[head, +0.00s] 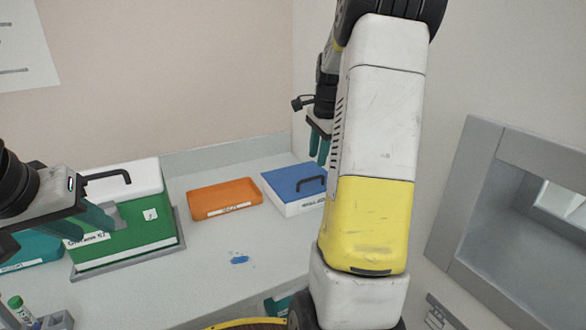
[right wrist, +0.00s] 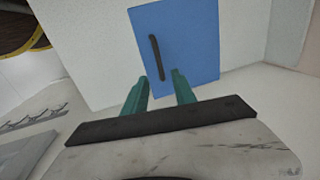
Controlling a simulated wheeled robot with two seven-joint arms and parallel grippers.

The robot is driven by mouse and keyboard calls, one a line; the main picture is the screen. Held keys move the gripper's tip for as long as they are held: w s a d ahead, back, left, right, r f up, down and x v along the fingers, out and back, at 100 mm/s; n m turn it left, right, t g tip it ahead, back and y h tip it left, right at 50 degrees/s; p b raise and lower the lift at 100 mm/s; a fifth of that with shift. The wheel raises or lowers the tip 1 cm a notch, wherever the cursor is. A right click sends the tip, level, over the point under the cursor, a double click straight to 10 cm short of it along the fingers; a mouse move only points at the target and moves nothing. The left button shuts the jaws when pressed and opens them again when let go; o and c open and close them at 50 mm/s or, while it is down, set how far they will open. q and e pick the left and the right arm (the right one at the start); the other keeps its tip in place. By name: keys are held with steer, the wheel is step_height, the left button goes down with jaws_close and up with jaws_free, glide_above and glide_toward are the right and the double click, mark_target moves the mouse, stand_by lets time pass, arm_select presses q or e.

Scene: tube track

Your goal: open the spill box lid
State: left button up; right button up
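A white box (head: 293,209) with a blue lid (head: 285,181) stands at the back of the counter; I take it for the spill box, though its label is too small to read. The lid lies flat and closed, with a black bar handle (head: 311,183) that also shows in the right wrist view (right wrist: 157,57). My right gripper (head: 319,148) is above the lid. Its teal fingers (right wrist: 160,88) are apart and empty, pointing at the lid, with the handle ahead and clear of them. My left gripper (head: 108,214) is in front of the green box; its finger opening is unclear.
A green box (head: 130,233) with a white lid (head: 128,177) and black handle stands on a grey tray at left. An orange tray (head: 225,196) sits between the boxes. A blue spill (head: 239,260) marks the counter. A grey framed recess (head: 520,215) is at right.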

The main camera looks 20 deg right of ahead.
mark_target(314, 178)
steer(key=f, duration=0.3)
steer(key=w+f, duration=0.1)
steer(key=f, duration=0.2)
steer(key=shift+w+a+f, duration=0.15)
steer(key=shift+f, duration=0.25)
jaws_close()
stand_by(1.0)
